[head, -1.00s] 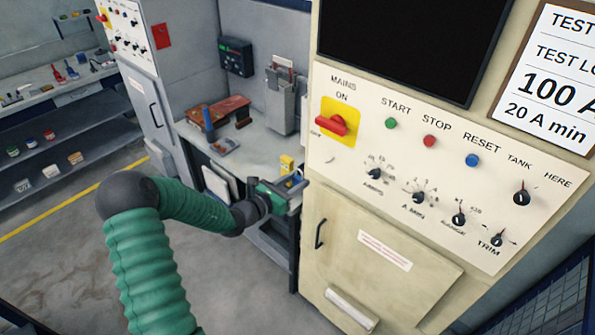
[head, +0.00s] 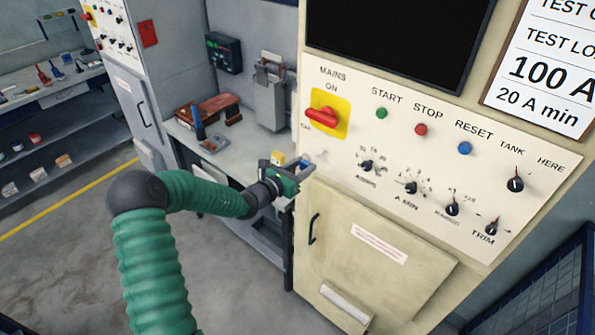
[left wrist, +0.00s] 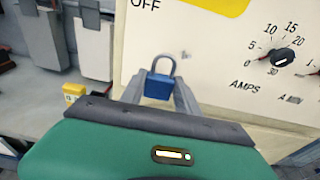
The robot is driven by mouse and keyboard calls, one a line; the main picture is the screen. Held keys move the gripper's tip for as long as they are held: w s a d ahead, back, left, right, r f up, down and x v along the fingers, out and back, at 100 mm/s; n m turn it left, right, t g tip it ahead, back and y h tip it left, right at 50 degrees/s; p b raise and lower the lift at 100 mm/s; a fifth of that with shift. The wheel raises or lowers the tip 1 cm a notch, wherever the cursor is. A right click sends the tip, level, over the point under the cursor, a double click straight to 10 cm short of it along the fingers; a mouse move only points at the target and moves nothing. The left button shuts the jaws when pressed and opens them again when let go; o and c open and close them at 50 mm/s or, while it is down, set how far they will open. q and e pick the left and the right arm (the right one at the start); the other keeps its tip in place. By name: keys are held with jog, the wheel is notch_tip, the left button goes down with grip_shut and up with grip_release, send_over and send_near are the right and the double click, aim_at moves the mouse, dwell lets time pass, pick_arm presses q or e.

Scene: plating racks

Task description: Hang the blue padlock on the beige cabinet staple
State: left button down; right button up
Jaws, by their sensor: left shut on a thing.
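The blue padlock (left wrist: 158,88) is held between the fingertips of my left gripper (left wrist: 160,92) in the left wrist view, upright with its silver shackle on top. In the head view my left gripper (head: 298,165) is beside the left edge of the beige cabinet (head: 375,235); the padlock is too small to make out there. A small grey fitting (left wrist: 186,54), which looks like the staple, is on the cabinet's pale panel just up and right of the shackle. The shackle appears apart from it, though depth is hard to judge. My right gripper is not in view.
A red mains switch (head: 322,117) on a yellow plate and several knobs sit on the panel. A workbench (head: 235,150) with tools and a small yellow block (left wrist: 74,92) stand behind at left. Grey floor (head: 75,255) is open at lower left.

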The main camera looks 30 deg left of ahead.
aim_at(325, 161)
pick_arm(q)
jog(key=d, duration=0.1)
jog(key=w+d, duration=0.1)
jog(key=w+d+r, duration=0.1)
jog(key=d, duration=0.1)
jog(key=shift+w+d+b, duration=0.2)
jog(key=shift+w+b, duration=0.1)
jog(key=shift+b, duration=0.1)
jog(key=shift+w+a+f+m+b, duration=0.15)
jog(key=shift+m+b, duration=0.15)
jog(key=shift+w+a+f, duration=0.2)
jog(key=shift+a, duration=0.1)
jog(key=shift+w+a+f+b, duration=0.2)
jog(key=shift+a+f+b, duration=0.05)
jog(key=shift+f+b, duration=0.1)
jog(key=shift+d+r, duration=0.15)
jog(key=shift+d, duration=0.25)
jog(key=shift+a, duration=0.1)
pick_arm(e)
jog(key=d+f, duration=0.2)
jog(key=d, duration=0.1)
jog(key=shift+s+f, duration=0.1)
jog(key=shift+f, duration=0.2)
pick_arm(q)
jog(key=shift+a, duration=0.1)
